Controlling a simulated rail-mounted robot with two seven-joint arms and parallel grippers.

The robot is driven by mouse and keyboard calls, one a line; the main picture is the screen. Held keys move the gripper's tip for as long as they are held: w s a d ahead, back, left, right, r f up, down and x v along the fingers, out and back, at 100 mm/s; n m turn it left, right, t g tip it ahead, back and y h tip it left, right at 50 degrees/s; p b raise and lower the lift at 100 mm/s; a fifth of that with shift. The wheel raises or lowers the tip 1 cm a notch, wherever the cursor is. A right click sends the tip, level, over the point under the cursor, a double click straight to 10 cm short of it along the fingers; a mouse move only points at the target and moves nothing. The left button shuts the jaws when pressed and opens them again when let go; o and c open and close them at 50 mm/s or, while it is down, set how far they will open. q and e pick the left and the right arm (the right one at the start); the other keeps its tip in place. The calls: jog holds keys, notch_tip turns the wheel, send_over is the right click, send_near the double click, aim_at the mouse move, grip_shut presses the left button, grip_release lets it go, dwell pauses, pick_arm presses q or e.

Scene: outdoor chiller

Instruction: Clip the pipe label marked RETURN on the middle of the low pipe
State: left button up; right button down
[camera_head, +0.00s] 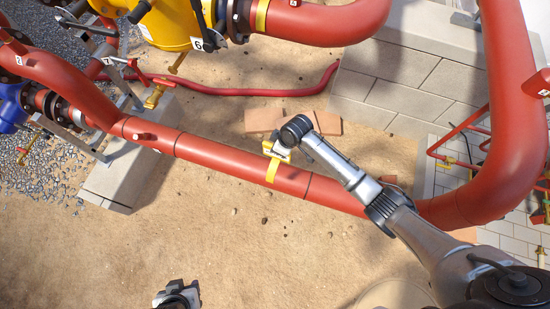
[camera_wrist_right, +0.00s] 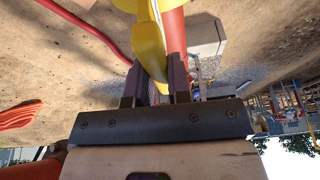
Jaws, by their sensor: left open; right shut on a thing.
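The low red pipe (camera_head: 220,155) runs diagonally across the head view, with dark rings on either side of its middle. A yellow pipe label (camera_head: 272,170) lies across the pipe between those rings; I cannot tell whether it is clipped around it. No RETURN lettering is readable. My right gripper (camera_head: 283,146) is at the pipe's far side, shut on the label. In the right wrist view the yellow label (camera_wrist_right: 149,40) sits between the fingers of this gripper (camera_wrist_right: 156,80), against the red pipe (camera_wrist_right: 174,40). My left gripper (camera_head: 178,292) is open and empty over the sand, cut off by the bottom edge.
A red hose (camera_head: 235,91) and flat terracotta pieces (camera_head: 262,120) lie on the sand behind the pipe. A concrete block (camera_head: 127,175) stands under the pipe's left part. A big vertical red pipe (camera_head: 515,120) stands at right. Sand in front is clear.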

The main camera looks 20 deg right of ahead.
aim_at(275, 157)
jog(key=shift+n, duration=0.3)
jog(key=b+x, duration=0.1)
jog(key=x, duration=0.2)
jog(key=d+b+x, duration=0.1)
jog(key=b+x, duration=0.1)
jog(key=x, duration=0.1)
jog(key=shift+w+d+f, duration=0.15)
jog(key=shift+w+f, duration=0.15)
jog(key=shift+f, duration=0.15)
jog(key=shift+w+f+b, duration=0.25)
jog(key=shift+f+b, duration=0.15)
jog(key=shift+f, duration=0.15)
pick_arm(q)
jog(key=f, duration=0.5)
jog(key=shift+d+f, duration=0.1)
jog(key=shift+d, duration=0.15)
pick_arm(e)
jog(key=shift+r+p, duration=0.1)
jog(key=shift+p, duration=0.25)
notch_tip(275, 157, down, 5)
jog(key=b, duration=0.3)
jog(key=shift+r, duration=0.15)
jog(key=shift+f+b, duration=0.55)
jog(key=shift+b, duration=0.05)
pick_arm(q)
notch_tip(275, 157, down, 4)
jog(key=shift+r, duration=0.15)
pick_arm(e)
jog(key=shift+f, duration=0.1)
